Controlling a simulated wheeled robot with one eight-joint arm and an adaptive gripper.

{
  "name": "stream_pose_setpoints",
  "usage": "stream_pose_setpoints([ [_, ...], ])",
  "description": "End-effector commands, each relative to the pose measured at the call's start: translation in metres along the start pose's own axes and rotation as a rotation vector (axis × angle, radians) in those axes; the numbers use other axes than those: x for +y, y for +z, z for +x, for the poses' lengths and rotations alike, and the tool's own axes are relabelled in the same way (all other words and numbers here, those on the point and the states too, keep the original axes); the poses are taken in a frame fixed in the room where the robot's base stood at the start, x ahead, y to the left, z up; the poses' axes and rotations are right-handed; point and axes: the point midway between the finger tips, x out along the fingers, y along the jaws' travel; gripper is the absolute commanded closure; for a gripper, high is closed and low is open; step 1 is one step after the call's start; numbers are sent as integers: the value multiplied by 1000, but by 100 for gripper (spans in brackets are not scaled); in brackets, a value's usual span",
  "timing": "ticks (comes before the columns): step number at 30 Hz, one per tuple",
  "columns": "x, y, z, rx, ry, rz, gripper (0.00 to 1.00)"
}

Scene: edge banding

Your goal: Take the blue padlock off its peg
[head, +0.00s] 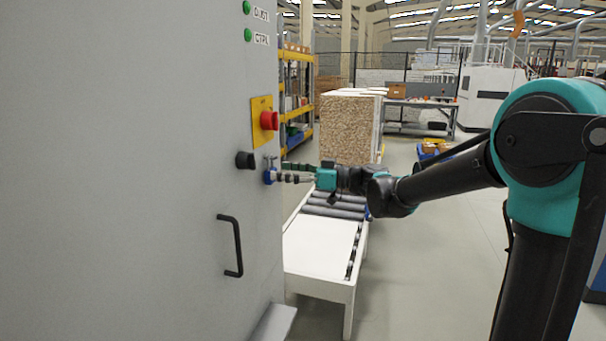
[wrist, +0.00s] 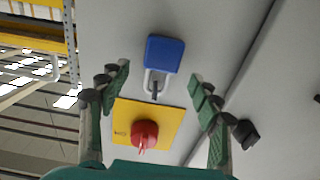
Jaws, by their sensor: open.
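The blue padlock (head: 268,177) hangs on the grey cabinet front, below the red button, in the head view. In the wrist view the padlock (wrist: 164,54) is at top centre, with its metal shackle around a dark peg (wrist: 154,88). My gripper (head: 284,173) is beside the padlock in the head view, its fingers pointing at the panel. In the wrist view my gripper (wrist: 160,82) is open, with one green-padded finger on each side of the shackle and nothing held between them. The padlock's body appears beyond the fingertips; contact cannot be told.
A black handle (head: 231,246) is lower. A roller conveyor (head: 325,236) stands below my arm, with stacked boards (head: 348,128) behind.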

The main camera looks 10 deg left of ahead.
Motion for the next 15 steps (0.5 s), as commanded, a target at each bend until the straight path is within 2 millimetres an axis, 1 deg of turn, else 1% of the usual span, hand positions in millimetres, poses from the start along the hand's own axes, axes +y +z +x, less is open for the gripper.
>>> stream_pose_setpoints([
  [1, -1, 0, 8, 0, -2, 0, 36],
  [3, 0, 0, 17, 0, -3, 0, 36],
  [6, 0, 0, 26, 0, -1, 0, 36],
  [10, 0, 0, 33, 0, -1, 0, 36],
  [15, 0, 0, 35, 0, 1, 0, 36],
])
